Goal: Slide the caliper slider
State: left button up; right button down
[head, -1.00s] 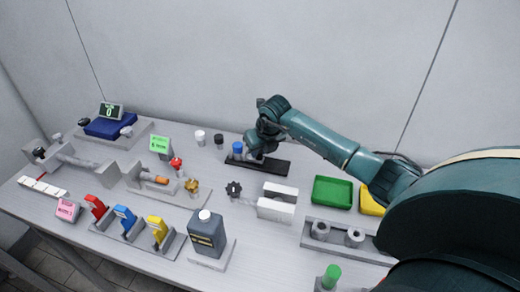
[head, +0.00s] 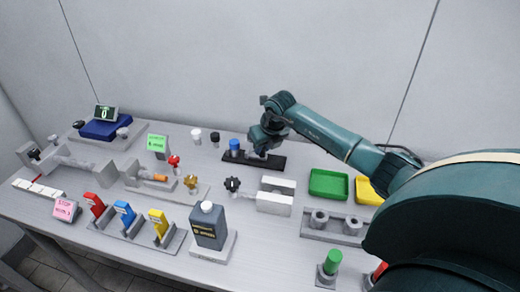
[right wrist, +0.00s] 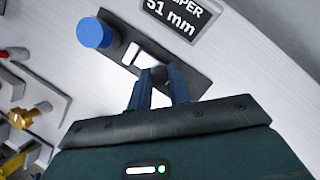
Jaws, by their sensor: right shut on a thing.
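The caliper is a dark bar (head: 275,163) at the back middle of the table, with a blue round knob (head: 234,145) at its left end. In the right wrist view the blue knob (right wrist: 94,33) stands at the upper left, with a white strip (right wrist: 130,52) along the dark bar (right wrist: 190,82). A display (right wrist: 172,15) beside it reads "51 mm", its top line cut off. My right gripper (head: 259,153) is over the bar, right of the knob. Its fingers (right wrist: 158,80) are shut on a small grey piece, apparently the caliper slider, mostly hidden between them.
A white block (head: 274,204) with a black hand knob (head: 232,184) stands in front of the caliper. A dark bottle (head: 208,228) stands nearer the front. Small white and black pegs stand left of the caliper.

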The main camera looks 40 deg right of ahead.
jog(key=shift+s+d, duration=0.1)
jog(key=shift+d, duration=0.1)
jog(key=c, duration=1.3)
grip_release()
jog(key=b+v, duration=0.1)
jog(key=v, duration=1.2)
jog(key=shift+r, duration=0.1)
